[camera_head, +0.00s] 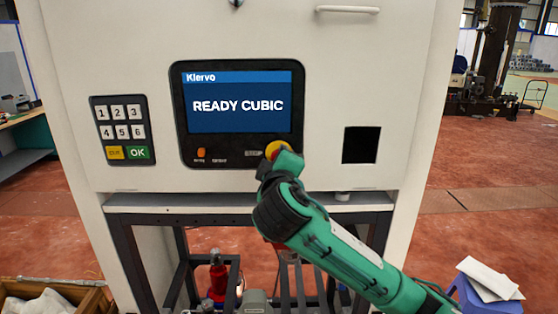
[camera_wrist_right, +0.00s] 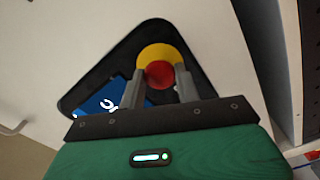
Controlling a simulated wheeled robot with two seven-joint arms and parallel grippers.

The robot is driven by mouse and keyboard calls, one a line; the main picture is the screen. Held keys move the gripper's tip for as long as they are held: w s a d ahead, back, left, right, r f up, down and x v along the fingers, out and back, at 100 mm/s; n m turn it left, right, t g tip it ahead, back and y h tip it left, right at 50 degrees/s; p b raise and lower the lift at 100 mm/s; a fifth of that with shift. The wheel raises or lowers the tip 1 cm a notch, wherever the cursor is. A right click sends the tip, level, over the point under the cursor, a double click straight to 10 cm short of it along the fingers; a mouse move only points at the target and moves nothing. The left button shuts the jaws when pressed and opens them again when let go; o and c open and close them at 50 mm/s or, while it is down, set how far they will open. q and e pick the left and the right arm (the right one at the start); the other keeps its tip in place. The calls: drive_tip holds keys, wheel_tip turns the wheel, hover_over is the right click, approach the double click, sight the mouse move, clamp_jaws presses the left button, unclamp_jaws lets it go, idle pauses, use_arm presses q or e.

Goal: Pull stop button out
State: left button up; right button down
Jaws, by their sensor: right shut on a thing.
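The stop button has a red cap on a yellow round base. In the right wrist view the red cap (camera_wrist_right: 159,74) sits between the two grey fingers of my right gripper (camera_wrist_right: 160,85), with the yellow base (camera_wrist_right: 158,52) behind it. My right gripper is shut on the stop button. In the head view the stop button (camera_head: 273,148) shows at the lower right of the black screen panel, next to a "STOP" label, and my right gripper (camera_head: 279,158) covers part of it. How far the cap stands out is hard to tell. My left gripper is not in view.
The white dispenser's screen (camera_head: 239,103) reads "READY CUBIC". A keypad (camera_head: 122,131) is on its left and a dark square opening (camera_head: 361,145) on its right. A blue stool (camera_head: 482,294) with papers stands at the lower right, and a wooden crate (camera_head: 95,299) at the lower left.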

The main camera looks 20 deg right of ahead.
drive_tip(key=c, duration=1)
unclamp_jaws()
drive_tip(key=shift+s, duration=0.2)
drive_tip(key=shift+a, duration=0.1)
drive_tip(key=b+v, duration=0.4)
drive_tip(key=v, duration=0.9)
drive_tip(key=shift+s, duration=0.4)
